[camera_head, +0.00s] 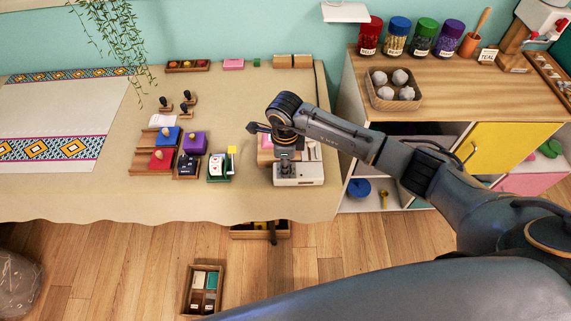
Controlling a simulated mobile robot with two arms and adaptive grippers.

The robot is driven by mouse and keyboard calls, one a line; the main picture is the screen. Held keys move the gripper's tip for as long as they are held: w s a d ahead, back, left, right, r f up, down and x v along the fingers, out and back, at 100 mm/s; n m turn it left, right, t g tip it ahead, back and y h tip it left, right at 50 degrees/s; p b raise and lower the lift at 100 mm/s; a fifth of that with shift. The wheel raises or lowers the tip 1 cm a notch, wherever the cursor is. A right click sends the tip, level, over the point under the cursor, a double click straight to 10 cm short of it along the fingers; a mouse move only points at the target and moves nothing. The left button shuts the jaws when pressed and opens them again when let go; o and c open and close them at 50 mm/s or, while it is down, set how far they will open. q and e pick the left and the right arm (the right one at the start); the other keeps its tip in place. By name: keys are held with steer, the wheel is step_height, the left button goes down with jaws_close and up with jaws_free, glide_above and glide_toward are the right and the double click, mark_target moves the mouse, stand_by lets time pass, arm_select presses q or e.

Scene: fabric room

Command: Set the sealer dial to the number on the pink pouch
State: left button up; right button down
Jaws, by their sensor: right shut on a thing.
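The sealer (299,180) is a pale boxy device at the front edge of the cloth-covered table. My right gripper (285,166) points down over its left part and is shut on what seems to be the sealer dial. The fingers and wrist hide the dial, so its setting cannot be read. My left gripper is not in view.
Left of the sealer stand a small green-edged tray (219,179) of cards and a wooden rack with coloured blocks and stamps (145,166). A wooden cabinet (452,72) with jars and a basket (414,102) stands right.

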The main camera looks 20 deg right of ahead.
steer(key=m+b, duration=0.1)
steer(key=m, duration=0.5)
steer(key=shift+b, duration=0.35)
steer(key=m, duration=0.3)
steer(key=shift+w+d+m, duration=0.1)
steer(key=shift+m, duration=0.3)
steer(key=shift+m+b, duration=0.4)
steer(key=shift+m, duration=1.1)
steer(key=c, duration=1.1)
jaws_free()
steer(key=shift+o, duration=0.2)
